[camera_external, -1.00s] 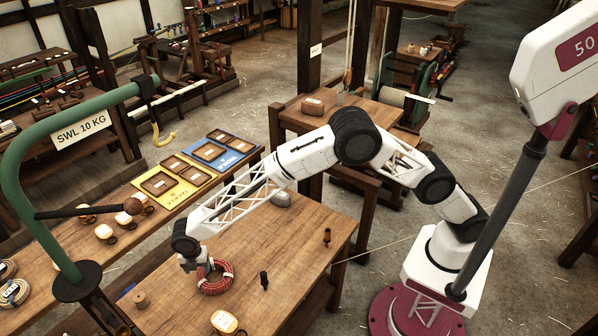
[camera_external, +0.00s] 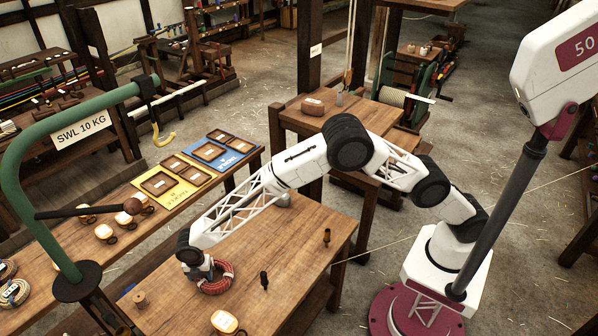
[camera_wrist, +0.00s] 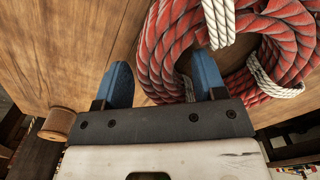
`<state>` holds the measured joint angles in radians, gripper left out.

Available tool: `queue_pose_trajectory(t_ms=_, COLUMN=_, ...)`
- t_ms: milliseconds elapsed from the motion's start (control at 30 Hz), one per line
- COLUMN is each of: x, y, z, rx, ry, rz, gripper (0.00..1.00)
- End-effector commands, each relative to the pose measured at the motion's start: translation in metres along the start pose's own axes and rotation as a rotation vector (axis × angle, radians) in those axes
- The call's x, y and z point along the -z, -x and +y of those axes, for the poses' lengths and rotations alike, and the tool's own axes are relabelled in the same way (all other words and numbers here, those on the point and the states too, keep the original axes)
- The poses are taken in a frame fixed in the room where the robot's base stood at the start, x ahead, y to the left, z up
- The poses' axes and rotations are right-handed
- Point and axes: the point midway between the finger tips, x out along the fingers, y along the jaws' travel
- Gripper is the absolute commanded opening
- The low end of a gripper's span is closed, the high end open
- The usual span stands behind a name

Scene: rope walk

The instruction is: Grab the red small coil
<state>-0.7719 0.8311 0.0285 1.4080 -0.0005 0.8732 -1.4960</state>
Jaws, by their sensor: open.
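The red coil (camera_external: 222,277) lies on the wooden table, its rope red with white ends. In the wrist view the coil (camera_wrist: 172,45) fills the upper right. My gripper (camera_external: 207,277) is low at the coil's left side in the external view. In the wrist view my gripper (camera_wrist: 161,85) has its two blue fingers apart. The left finger is over bare wood outside the ring. The right finger reaches toward the coil's centre opening, with a strand of the ring between the fingers. I cannot tell how deep the fingertips sit.
A wooden spool (camera_wrist: 58,124) stands left of the gripper. A dark peg (camera_external: 263,280) and a brown peg (camera_external: 326,237) stand on the table. A pale tagged item (camera_external: 225,321) is at the front.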

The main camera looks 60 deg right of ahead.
Motion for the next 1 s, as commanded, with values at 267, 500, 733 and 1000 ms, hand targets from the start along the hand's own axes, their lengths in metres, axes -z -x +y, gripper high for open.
queue_pose_trajectory(t_ms=267, x=0.0, y=-0.0003, z=0.0, rx=0.0, ry=0.0, rz=0.0, gripper=0.64)
queue_pose_trajectory(t_ms=500, x=0.0, y=-0.0003, z=0.0, rx=0.0, ry=0.0, rz=0.0, gripper=0.64)
queue_pose_trajectory(t_ms=733, x=0.0, y=-0.0003, z=-0.0001, rx=0.0, ry=0.0, rz=0.0, gripper=0.31)
queue_pose_trajectory(t_ms=1000, x=0.0, y=0.0006, z=0.0003, rx=-0.001, ry=0.0, rz=0.0, gripper=0.0)
